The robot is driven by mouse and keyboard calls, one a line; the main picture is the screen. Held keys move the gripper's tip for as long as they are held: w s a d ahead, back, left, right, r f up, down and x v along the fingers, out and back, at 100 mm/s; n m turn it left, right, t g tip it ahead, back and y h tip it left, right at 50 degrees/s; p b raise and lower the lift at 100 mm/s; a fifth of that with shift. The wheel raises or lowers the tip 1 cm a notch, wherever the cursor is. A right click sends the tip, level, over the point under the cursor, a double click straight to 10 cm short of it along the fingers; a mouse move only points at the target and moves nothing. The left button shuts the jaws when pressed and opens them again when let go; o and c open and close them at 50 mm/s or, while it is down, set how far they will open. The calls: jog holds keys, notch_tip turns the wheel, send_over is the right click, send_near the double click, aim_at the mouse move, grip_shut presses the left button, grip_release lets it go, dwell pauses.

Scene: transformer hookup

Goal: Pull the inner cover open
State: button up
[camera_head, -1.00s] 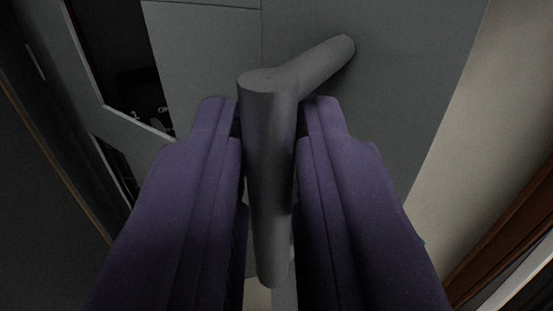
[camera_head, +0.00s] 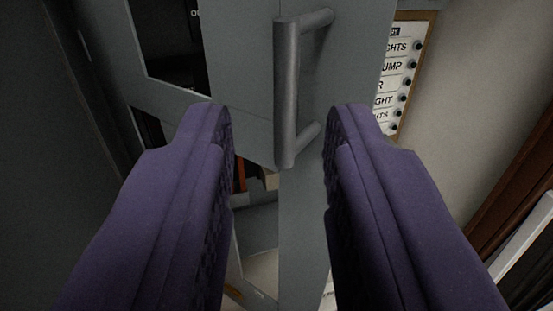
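The inner cover (camera_head: 350,85) is a grey panel with a dark cut-out window at its upper left. Its grey bar handle (camera_head: 287,95) stands upright on two short posts. My gripper (camera_head: 275,125) has two purple fingers spread wide apart, with nothing between them at their near part. The fingertips are level with the lower half of the handle in the picture, one on each side, and neither touches it. A gap shows below the cover's lower left edge, with part of the interior behind it.
A labelled board with several dark buttons (camera_head: 403,75) shows past the cover's right edge. A pale wall (camera_head: 470,90) and a brown frame (camera_head: 515,210) are at the right. A dark grey panel (camera_head: 60,180) is at the left.

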jog(key=shift+s, duration=0.3)
jog(key=shift+c, duration=0.4)
